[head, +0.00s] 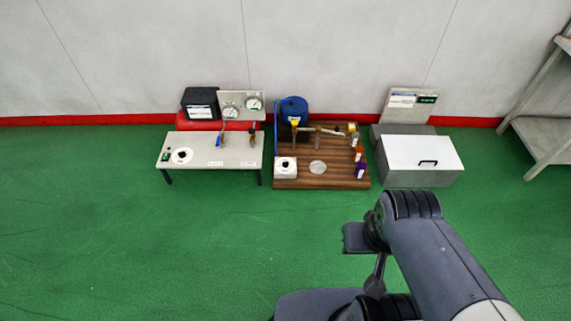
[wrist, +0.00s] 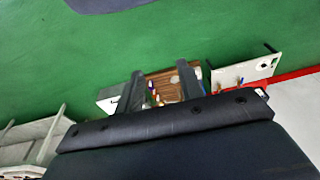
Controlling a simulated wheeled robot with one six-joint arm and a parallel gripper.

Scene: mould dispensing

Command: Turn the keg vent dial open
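A blue keg (head: 293,108) stands at the back of a brown wooden board (head: 325,180) in the head view. A white box with a dark knob (head: 285,167) sits on the board's front left corner. A similar dark knob on a white disc (head: 181,156) is on the grey bench to the left. I cannot tell from labels which knob is the keg vent dial. My gripper (wrist: 161,75) shows in the wrist view with its two dark fingers apart and nothing held between them. It is well away from the board, which appears small beyond the fingers.
The grey bench (head: 215,162) carries a panel with two gauges (head: 242,106) behind it. A brass pipe (head: 318,130) and small coloured bottles (head: 359,160) are on the board. A white-lidded box (head: 421,160) stands right. A metal shelf (head: 547,130) is far right.

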